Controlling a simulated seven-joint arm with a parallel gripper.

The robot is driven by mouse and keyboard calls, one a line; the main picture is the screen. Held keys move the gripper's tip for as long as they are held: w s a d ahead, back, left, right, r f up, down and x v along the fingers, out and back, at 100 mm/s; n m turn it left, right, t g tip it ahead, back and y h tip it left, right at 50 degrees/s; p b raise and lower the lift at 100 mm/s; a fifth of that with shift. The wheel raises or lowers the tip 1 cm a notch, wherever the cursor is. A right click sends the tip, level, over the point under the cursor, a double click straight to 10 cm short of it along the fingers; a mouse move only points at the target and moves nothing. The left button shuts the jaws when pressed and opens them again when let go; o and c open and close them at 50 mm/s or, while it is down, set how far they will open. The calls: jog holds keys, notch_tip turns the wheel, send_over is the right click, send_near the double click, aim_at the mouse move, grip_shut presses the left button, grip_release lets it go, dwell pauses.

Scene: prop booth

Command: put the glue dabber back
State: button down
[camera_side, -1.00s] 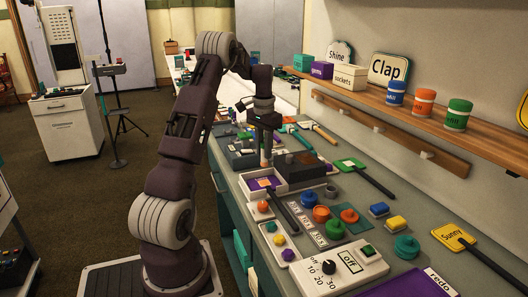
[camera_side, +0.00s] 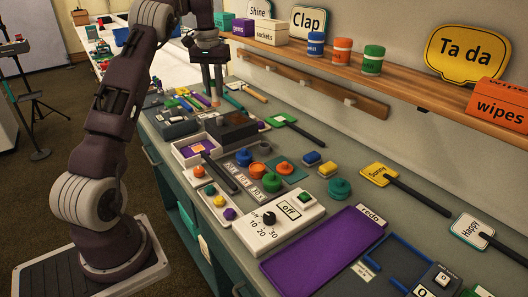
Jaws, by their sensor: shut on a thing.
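My gripper (camera_side: 214,86) points down over the bench, behind the dark block, and is shut on a small thin thing. A pale pinkish end (camera_side: 214,102) of that thing shows below the fingers. It looks like the glue dabber, but it is too small to be sure. The fingers hide the rest of it. A grey box (camera_side: 176,127) and a dark block (camera_side: 232,126) stand just in front of the gripper, to its left and right. I cannot tell which of them, if any, is the dabber's holder.
A white tray (camera_side: 187,160) with a purple inside is nearer the camera. Several coloured knobs and a white timer box (camera_side: 285,222) stand in front. Brushes and tools lie behind the gripper. A shelf (camera_side: 400,82) runs along the wall. The purple mat (camera_side: 325,250) is bare.

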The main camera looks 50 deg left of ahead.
jog(key=w+d+f+n, duration=0.1)
jog(key=w+d+f, duration=0.1)
jog(key=w+d, duration=0.9)
notch_tip(320, 180, down, 14)
jog(key=shift+d+r, duration=0.1)
jog(key=shift+r, duration=0.1)
jog(key=shift+f, duration=0.15)
jog(key=c, duration=1.2)
grip_release()
jog(key=shift+c, duration=0.2)
